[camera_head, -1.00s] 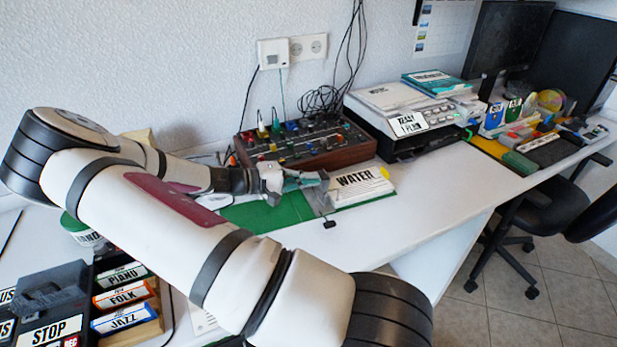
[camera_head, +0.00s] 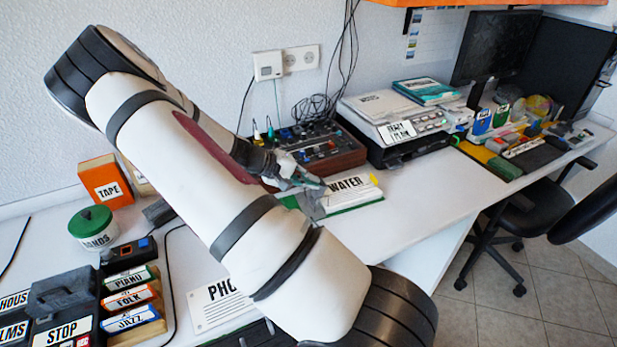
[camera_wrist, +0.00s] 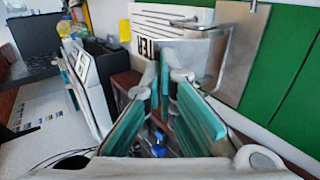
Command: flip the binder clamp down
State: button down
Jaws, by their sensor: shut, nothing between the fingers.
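The binder is a green board (camera_wrist: 285,60) with a white block of paper (camera_wrist: 170,20) labelled WATER, which also shows in the head view (camera_head: 352,188). The clamp is a grey metal plate (camera_wrist: 238,55) with a thin bent rod, beside the paper block in the wrist view. In the head view the clamp (camera_head: 311,207) is small and partly hidden by my gripper. I cannot tell its tilt. My gripper (camera_wrist: 166,78) has teal fingers, shut and empty, with tips near the paper's labelled end, left of the clamp. In the head view my gripper (camera_head: 312,183) is just over the binder.
A mixer (camera_head: 325,150) with knobs and cables stands behind the binder. A white printer-like device (camera_head: 395,125) is to its right. The desk (camera_head: 435,210) is clear right of the binder. A TAPE box (camera_head: 105,182) and a green-lidded pot (camera_head: 90,222) are at left.

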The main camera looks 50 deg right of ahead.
aim_at(324, 182)
jog(key=d+y, duration=0.1)
jog(key=s+d+t+y+p, duration=0.1)
jog(key=y, duration=0.1)
jog(key=shift+s+r+t+p, duration=0.15)
jog(key=shift+t+p, duration=0.15)
jog(key=d+y, duration=0.1)
jog(key=s+d+t+y+p, duration=0.1)
jog(key=shift+f+t+y, duration=0.3)
jog(key=shift+f+y, duration=0.05)
jog(key=shift+y, duration=0.05)
jog(key=shift+w+a, duration=0.15)
jog(key=shift+a, duration=0.1)
jog(key=shift+r+p, duration=0.35)
jog(key=shift+r, duration=0.4)
jog(key=shift+r, duration=0.1)
jog(key=shift+r, duration=0.3)
notch_tip(324, 182, up, 13)
jog(key=p, duration=0.1)
jog(key=shift+p, duration=0.3)
